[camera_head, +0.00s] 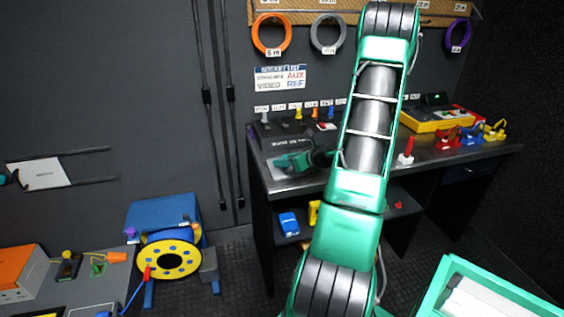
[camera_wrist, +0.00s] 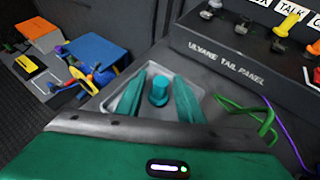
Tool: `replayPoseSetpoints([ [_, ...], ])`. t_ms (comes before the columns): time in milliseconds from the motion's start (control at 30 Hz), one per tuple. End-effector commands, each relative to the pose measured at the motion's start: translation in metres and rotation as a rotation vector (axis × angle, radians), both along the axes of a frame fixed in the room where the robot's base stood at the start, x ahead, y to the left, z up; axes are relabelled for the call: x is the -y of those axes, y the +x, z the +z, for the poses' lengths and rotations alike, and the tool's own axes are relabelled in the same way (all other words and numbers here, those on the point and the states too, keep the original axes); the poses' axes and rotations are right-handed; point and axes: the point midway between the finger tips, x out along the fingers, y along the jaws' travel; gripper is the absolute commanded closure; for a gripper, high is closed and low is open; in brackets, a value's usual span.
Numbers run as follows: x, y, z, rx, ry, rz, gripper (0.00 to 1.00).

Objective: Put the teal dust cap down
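The teal dust cap (camera_wrist: 159,92) stands upright in the wrist view, on or just above a shallow grey tray (camera_wrist: 199,88) on the dark bench. My gripper (camera_wrist: 159,76) has one green finger on each side of the cap. A gap shows between each finger and the cap, so the fingers look open and not touching it. In the head view my gripper (camera_head: 308,160) is low over the left end of the bench. I cannot make out the cap there.
A dark socket panel (camera_wrist: 235,52) labelled "ULVANE TAIL PANEL" with coloured plugs stands behind the tray. Green and purple cables (camera_wrist: 262,120) lie to the right. A yellow cable reel (camera_head: 169,259) is on the floor side at left. Red connectors (camera_head: 446,138) sit on the bench's right.

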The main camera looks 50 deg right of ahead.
Motion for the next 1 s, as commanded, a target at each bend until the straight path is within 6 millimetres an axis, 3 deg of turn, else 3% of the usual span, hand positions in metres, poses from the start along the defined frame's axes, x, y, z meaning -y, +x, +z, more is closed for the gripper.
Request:
replayPoseSetpoints([
  [267, 0.000, -0.008, 0.007, 0.000, -0.001, -0.002, 0.66],
  [700, -0.003, -0.080, 0.046, 0.000, -0.002, -0.005, 0.66],
  [1000, -0.007, -0.103, 0.059, -0.005, -0.009, 0.011, 0.66],
])
